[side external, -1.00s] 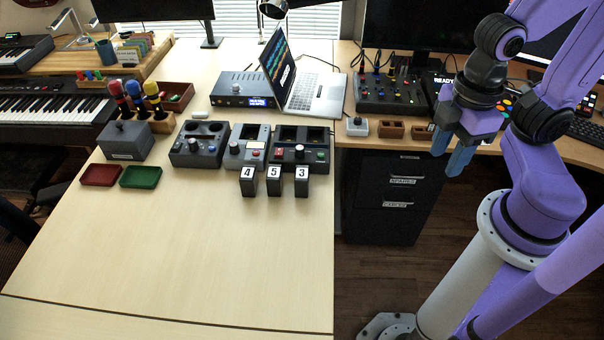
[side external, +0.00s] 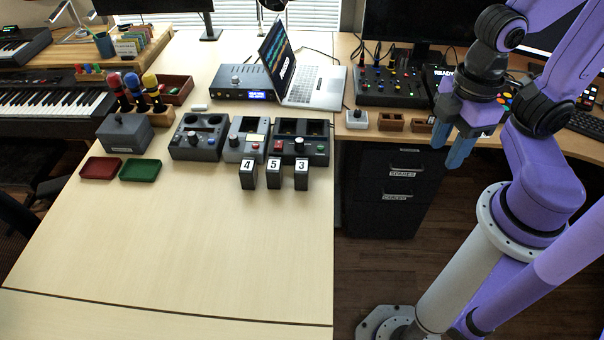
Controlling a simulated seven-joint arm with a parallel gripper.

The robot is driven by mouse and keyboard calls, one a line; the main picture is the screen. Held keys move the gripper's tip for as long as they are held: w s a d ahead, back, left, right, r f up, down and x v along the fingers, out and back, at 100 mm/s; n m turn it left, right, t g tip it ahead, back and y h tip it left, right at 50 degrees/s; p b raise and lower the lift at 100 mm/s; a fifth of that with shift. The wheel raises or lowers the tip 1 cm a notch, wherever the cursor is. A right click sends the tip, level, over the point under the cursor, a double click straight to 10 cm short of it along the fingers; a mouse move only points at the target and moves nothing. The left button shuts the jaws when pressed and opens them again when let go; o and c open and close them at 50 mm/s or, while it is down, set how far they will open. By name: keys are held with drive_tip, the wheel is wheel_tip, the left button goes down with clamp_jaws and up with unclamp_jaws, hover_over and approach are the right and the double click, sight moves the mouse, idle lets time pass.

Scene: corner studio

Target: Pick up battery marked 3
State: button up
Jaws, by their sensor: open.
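The battery marked 3 (side external: 301,176) is a dark upright block with a white label. It stands on the light wood table at the right end of a row. The battery marked 5 (side external: 273,176) and the battery marked 4 (side external: 248,177) stand to its left with small gaps. My gripper (side external: 450,153) is at the right, beyond the table's right edge and well apart from the batteries. Its blue fingers point down, open, with nothing seen between them.
Dark devices with knobs (side external: 300,140) stand just behind the batteries. A red tray (side external: 101,168) and a green tray (side external: 140,170) lie to the left. A laptop (side external: 300,80) stands farther back. The table front (side external: 190,240) is clear. A drawer cabinet (side external: 385,190) stands right of the table.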

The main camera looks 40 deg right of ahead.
drive_tip(key=o, duration=0.5)
drive_tip(key=shift+c, duration=0.2)
drive_tip(key=m, duration=2.2)
hover_over(302, 165)
wheel_tip(302, 165, down, 12)
wheel_tip(302, 165, down, 17)
drive_tip(key=shift+r, duration=0.2)
